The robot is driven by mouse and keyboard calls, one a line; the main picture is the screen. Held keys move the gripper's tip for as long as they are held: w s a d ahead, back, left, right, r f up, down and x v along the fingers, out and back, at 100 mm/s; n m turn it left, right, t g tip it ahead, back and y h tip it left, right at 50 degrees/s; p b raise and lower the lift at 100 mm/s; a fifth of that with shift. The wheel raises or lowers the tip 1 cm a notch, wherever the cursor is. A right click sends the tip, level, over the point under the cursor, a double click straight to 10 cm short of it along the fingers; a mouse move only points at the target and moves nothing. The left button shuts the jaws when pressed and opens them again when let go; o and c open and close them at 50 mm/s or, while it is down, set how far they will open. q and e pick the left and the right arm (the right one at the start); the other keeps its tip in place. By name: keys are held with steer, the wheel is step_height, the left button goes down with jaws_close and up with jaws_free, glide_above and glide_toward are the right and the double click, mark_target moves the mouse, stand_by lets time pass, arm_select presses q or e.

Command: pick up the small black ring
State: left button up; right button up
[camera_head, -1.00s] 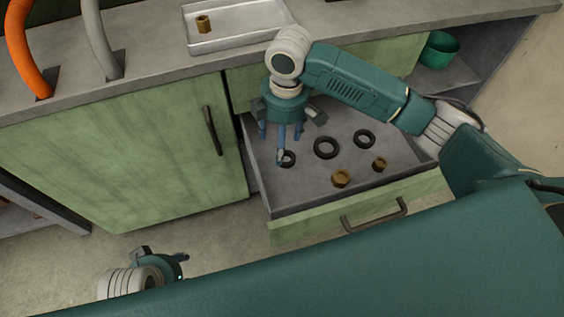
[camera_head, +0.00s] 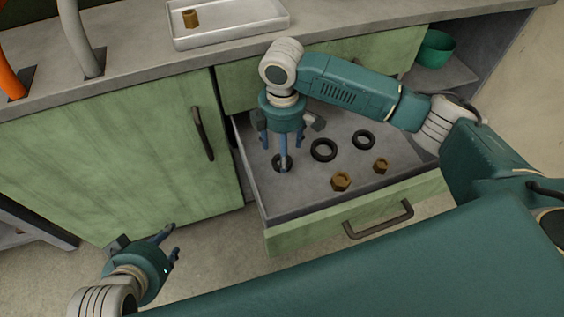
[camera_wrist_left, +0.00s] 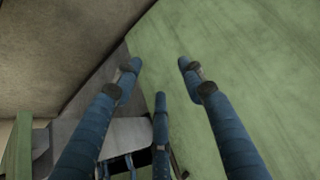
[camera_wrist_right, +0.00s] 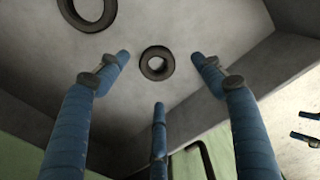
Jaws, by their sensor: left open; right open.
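The small black ring (camera_head: 276,162) lies flat on the drawer floor at the left, the leftmost of three black rings. One finger of my right gripper partly hides it in the head view. In the right wrist view the ring (camera_wrist_right: 146,63) lies whole between the two upper fingertips. My right gripper (camera_head: 282,150) is open, points down over this ring and holds nothing. I cannot tell how high its fingertips are above the drawer floor. My left gripper (camera_head: 173,243) is open and empty, outside the drawer at the lower left. In its wrist view it faces a green cabinet front.
Two larger black rings (camera_head: 323,150) (camera_head: 363,140) and two brass nuts (camera_head: 341,181) (camera_head: 381,166) lie farther right in the open drawer (camera_head: 310,192). The drawer's side walls stand close by. A tray (camera_head: 235,32) with a brass nut (camera_head: 190,18) stands on the counter.

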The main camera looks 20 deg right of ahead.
steer(key=f, duration=0.1)
steer(key=f+b, duration=0.1)
steer(key=f, duration=0.1)
steer(key=f+b, duration=0.1)
steer(key=shift+w+f, duration=0.25)
steer(key=shift+f, duration=0.2)
arm_select(q)
steer(key=w+d+r+t+h, duration=0.1)
steer(key=w+d+r+t, duration=0.2)
steer(key=w+r, duration=0.6)
steer(key=t, duration=0.2)
steer(key=shift+d+r+t+h, duration=0.2)
steer(key=shift+d+t+h, duration=0.1)
steer(key=shift+t, duration=0.1)
steer(key=shift+w, duration=0.1)
arm_select(e)
steer(key=shift+c, duration=0.3)
steer(key=c, duration=1)
